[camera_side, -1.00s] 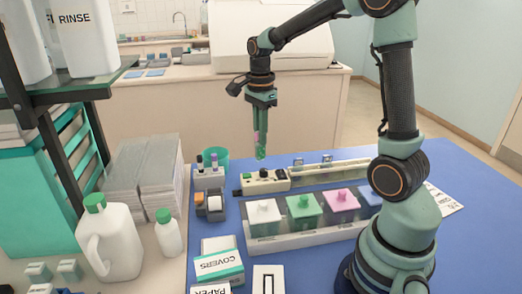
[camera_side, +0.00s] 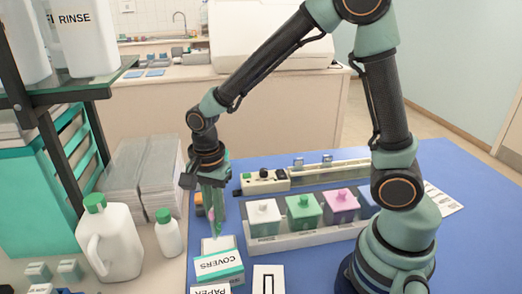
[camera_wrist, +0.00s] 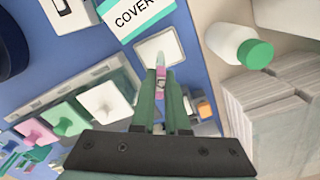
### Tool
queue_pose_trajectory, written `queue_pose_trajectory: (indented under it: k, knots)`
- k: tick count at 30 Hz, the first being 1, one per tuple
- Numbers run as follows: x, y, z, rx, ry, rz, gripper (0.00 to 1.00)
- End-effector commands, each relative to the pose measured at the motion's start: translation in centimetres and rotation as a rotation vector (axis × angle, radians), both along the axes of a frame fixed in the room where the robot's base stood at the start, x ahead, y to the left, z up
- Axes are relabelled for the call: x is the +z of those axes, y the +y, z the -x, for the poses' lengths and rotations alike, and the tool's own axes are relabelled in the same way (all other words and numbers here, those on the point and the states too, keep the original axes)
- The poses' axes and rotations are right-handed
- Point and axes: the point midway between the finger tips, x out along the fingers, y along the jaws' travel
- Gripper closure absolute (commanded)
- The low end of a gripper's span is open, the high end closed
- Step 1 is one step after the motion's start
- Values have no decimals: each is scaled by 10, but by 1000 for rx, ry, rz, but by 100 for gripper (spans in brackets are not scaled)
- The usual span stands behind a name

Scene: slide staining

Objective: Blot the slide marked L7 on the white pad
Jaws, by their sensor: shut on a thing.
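My gripper (camera_side: 213,214) is low above the blue mat, behind the COVERS box. In the wrist view my gripper (camera_wrist: 161,72) is shut on a glass slide (camera_wrist: 160,84) with a pink and purple patch. The slide hangs tip down between the fingers; no L7 mark can be read on it. The white pad (camera_wrist: 168,42), a pale square with a grey rim, lies beyond the fingertips. The slide's tip overlaps the pad's near part in that view; I cannot tell whether they touch.
The COVERS box (camera_side: 219,267) stands close to the pad. Jars with white (camera_side: 264,211), green (camera_side: 303,207) and pink (camera_side: 341,198) lids stand in a tray to the right. White bottles (camera_side: 168,236) and grey stacks (camera_side: 145,175) stand left.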

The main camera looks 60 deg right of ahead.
Motion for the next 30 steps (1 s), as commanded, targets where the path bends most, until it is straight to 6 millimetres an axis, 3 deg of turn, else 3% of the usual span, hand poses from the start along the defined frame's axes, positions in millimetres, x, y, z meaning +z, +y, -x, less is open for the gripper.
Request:
queue_pose_trajectory:
  k: [12,30]
  knots:
    - [-24,-1,0,-1,2,1,100]
    - [-28,-1,0,-1,0,0,100]
